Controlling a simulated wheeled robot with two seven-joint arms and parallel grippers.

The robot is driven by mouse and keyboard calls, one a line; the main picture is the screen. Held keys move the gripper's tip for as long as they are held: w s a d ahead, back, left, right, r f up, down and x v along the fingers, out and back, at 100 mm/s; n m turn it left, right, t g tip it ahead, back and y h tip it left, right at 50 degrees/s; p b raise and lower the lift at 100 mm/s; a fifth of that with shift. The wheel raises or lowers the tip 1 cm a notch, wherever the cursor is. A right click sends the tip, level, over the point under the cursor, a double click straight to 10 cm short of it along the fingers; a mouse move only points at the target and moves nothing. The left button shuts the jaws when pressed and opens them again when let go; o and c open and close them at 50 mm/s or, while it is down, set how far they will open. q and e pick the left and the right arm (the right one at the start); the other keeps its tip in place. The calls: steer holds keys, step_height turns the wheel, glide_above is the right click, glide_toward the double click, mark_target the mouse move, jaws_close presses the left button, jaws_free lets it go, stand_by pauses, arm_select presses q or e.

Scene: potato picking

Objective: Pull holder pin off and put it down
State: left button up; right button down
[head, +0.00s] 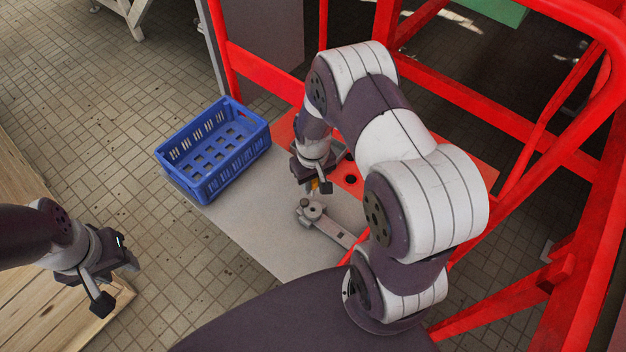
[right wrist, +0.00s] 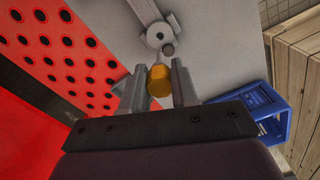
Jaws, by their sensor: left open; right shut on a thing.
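The holder pin (right wrist: 160,86) has an orange-yellow head and sits between the two fingers of my right gripper (right wrist: 157,90), which is shut on it. In the head view the pin (head: 314,185) shows as a small yellow spot under my right gripper (head: 313,183). A grey metal holder arm (head: 332,230) with a round end lies just below it on the grey surface; it also shows in the right wrist view (right wrist: 146,13). I cannot tell whether the pin's lower end is still in the holder. My left gripper (head: 117,283) is open and empty at the lower left.
A blue crate (head: 190,192), seemingly empty, stands on the grey surface (head: 245,225) left of the holder. Red frame bars (head: 455,85) and a perforated red plate (right wrist: 60,50) stand close around my right arm. A wooden pallet (head: 30,290) lies under my left gripper.

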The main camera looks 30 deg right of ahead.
steer(key=shift+r+p, duration=0.9)
steer(key=shift+r, duration=0.4)
step_height(320, 180, up, 3)
steer(key=p, duration=0.3)
steer(key=shift+r, duration=0.15)
